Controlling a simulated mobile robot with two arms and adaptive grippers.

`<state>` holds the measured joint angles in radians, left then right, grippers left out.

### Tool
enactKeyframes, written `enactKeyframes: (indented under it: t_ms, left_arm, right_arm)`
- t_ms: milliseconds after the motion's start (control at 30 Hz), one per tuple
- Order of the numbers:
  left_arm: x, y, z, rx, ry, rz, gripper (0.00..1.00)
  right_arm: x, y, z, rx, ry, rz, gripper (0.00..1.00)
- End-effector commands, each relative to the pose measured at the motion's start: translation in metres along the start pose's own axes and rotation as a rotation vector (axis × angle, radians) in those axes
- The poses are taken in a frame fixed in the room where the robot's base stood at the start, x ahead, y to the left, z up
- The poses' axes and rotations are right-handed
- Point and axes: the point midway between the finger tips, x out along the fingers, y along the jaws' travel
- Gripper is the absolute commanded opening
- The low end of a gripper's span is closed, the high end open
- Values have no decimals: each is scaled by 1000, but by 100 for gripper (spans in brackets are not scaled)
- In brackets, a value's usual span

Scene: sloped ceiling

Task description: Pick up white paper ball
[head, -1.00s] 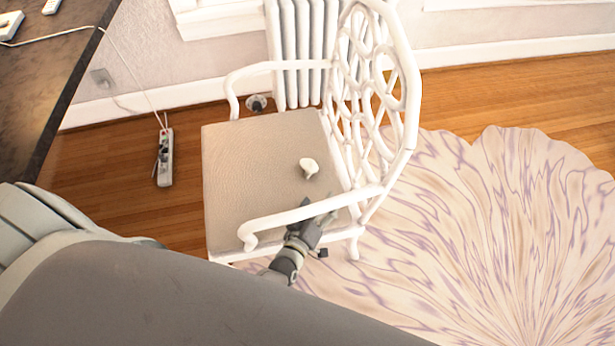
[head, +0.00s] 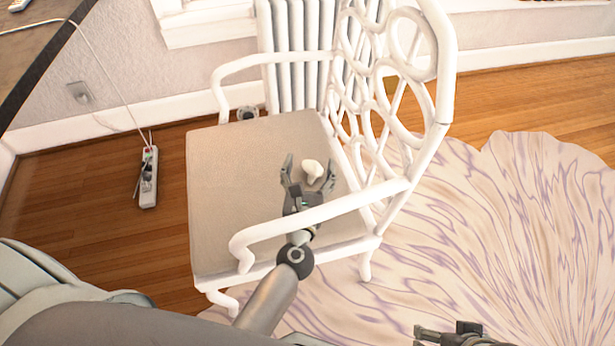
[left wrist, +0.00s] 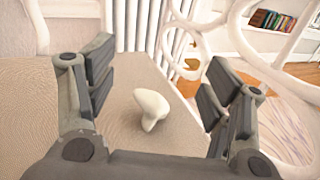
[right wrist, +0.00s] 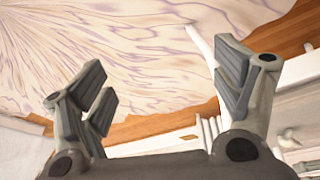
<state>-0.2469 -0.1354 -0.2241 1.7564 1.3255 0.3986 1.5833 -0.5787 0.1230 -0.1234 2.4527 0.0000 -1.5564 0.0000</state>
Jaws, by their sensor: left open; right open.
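The white paper ball (head: 312,171) is a small crumpled white lump lying on the beige seat of the white chair (head: 235,170). In the left wrist view the ball (left wrist: 152,109) shows ahead between the open fingers, with seat fabric around it.
The chair's near armrest (head: 335,207) passes close over my left gripper. The openwork chair back (head: 440,110) rises to the right. A radiator (head: 292,55) stands behind the chair. A power strip (head: 148,178) lies on the wooden floor at left. A patterned rug (head: 510,230) covers the floor at right.

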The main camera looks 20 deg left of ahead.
Motion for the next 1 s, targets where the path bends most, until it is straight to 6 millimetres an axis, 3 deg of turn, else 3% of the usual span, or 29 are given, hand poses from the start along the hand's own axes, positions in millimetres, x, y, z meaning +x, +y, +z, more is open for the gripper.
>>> enactKeyframes:
  t_ms: [133, 267, 700, 1000]
  left_arm:
    - [-1, -2, -5, -59, -1, -4, 74]
    - [0, -3, -29, -56, -1, -5, 74]
    - [0, -5, -60, -56, -1, -4, 74]
    - [0, -6, -79, -55, -2, -4, 74]
  right_arm:
    - [-1, 0, -2, 4, 17, 0, 85]
    - [12, -2, -13, 2, 82, -3, 85]
    - [1, -13, -105, -10, 496, -24, 85]
    - [-21, -20, -152, -14, 745, -39, 85]
